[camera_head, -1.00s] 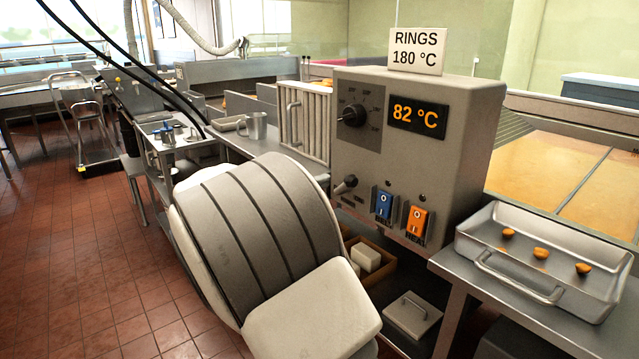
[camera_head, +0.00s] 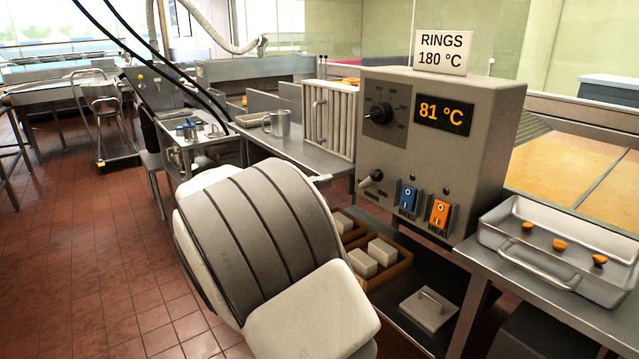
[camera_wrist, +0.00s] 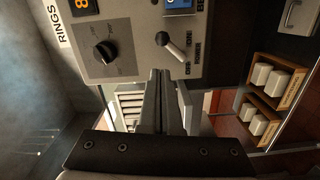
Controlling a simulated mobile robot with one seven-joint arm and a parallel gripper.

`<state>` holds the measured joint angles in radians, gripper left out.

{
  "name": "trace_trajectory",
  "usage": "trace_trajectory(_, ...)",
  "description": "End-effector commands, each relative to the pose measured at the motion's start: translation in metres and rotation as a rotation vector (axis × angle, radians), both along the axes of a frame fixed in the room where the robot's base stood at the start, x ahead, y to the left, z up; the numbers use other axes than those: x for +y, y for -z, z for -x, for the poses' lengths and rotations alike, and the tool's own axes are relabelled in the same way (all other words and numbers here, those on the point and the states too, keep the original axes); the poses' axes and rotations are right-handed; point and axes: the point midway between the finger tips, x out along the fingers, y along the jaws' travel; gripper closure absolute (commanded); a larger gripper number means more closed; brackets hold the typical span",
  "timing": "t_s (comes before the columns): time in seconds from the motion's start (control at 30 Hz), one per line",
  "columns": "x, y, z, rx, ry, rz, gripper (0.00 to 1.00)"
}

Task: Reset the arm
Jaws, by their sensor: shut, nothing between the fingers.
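My arm's grey and white links fill the lower middle of the head view and hide what lies behind them. My gripper (camera_wrist: 165,72) shows in the wrist view with its two fingers together and nothing between them. The fingers point toward the grey control box (camera_wrist: 135,65), near its small toggle lever (camera_wrist: 172,44); I cannot tell how wide the gap is. In the head view the control box (camera_head: 480,130) carries a black dial (camera_head: 380,113), the lever (camera_head: 371,179), a blue switch (camera_head: 408,197), an orange switch (camera_head: 439,214) and a display reading 81 °C.
A metal tray (camera_head: 540,279) with three small orange pieces stands at the right. Wooden boxes (camera_head: 399,272) with white blocks and a handled lid (camera_head: 428,309) are on a low shelf. A metal mug (camera_head: 277,123) stands on the bench behind. The tiled floor (camera_head: 90,270) at left is clear.

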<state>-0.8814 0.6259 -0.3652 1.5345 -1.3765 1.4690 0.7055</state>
Motion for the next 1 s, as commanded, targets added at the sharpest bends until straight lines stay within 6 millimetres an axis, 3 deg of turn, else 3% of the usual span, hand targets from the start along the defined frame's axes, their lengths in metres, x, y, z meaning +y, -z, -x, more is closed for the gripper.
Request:
trace_trajectory(0.2, -0.006, 0.000, 0.002, 0.009, 0.009, -0.014, 1.00)
trace_trajectory(0.37, -0.048, 0.003, 0.017, 0.087, 0.071, -0.124, 1.00)
trace_trajectory(0.5, -0.099, 0.012, 0.050, 0.197, 0.142, -0.306, 1.00)
trace_trajectory(0.7, -0.147, 0.027, 0.109, 0.316, 0.194, -0.581, 1.00)
trace_trajectory(0.83, -0.163, 0.035, 0.150, 0.360, 0.198, -0.757, 1.00)
trace_trajectory(1.0, -0.168, 0.043, 0.202, 0.378, 0.172, -0.971, 1.00)
